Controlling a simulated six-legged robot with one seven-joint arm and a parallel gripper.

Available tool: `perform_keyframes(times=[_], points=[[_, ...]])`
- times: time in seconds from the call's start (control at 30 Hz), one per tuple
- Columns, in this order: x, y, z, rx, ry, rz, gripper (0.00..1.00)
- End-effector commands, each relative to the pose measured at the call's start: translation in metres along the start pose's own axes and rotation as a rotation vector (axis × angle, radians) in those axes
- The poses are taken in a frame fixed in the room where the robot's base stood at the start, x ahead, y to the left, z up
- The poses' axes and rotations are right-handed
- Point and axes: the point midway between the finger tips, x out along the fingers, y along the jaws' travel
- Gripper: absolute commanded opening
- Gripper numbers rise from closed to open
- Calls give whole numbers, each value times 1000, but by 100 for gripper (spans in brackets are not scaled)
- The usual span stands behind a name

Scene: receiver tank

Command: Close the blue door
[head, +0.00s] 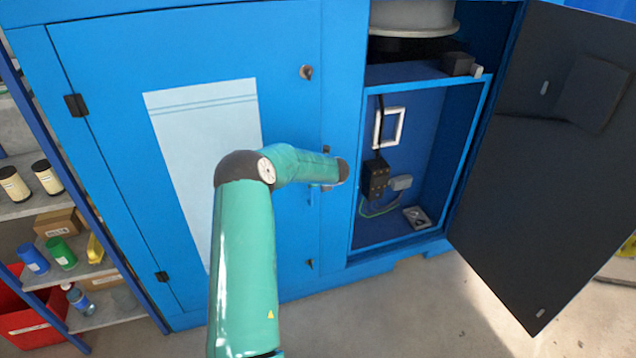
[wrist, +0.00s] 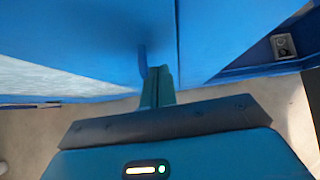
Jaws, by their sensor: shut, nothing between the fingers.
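The blue cabinet (head: 345,100) has a wide left door (head: 120,90) that lies flush with its front, with a pale sheet on it. At the right, a door (head: 530,150) stands swung wide open, its dark inner face showing. The compartment (head: 440,160) beside it is exposed. My gripper (wrist: 158,85) is shut and empty, in front of the left door's right part, close to its surface; I cannot tell if it touches. In the head view my arm's wrist mostly hides it. The wrist view also shows the left door (wrist: 75,40) and a vertical seam right of the fingers.
Inside the compartment are a socket box (head: 417,217), a black switch box (head: 376,178) and a cable. A shelf (head: 60,200) with jars and a red bin (head: 30,315) stands at the left. The concrete floor (head: 420,310) in front of the compartment is clear.

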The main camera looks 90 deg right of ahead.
Motion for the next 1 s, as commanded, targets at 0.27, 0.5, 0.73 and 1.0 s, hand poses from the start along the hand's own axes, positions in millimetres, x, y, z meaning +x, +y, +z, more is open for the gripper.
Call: perform_keyframes(times=[0.27,0.5,0.73,1.0], points=[[-22,1,2,2,7,-5,0],[-65,4,3,2,8,-5,0],[-90,5,1,1,10,-5,0],[-94,5,0,0,10,-5,0]])
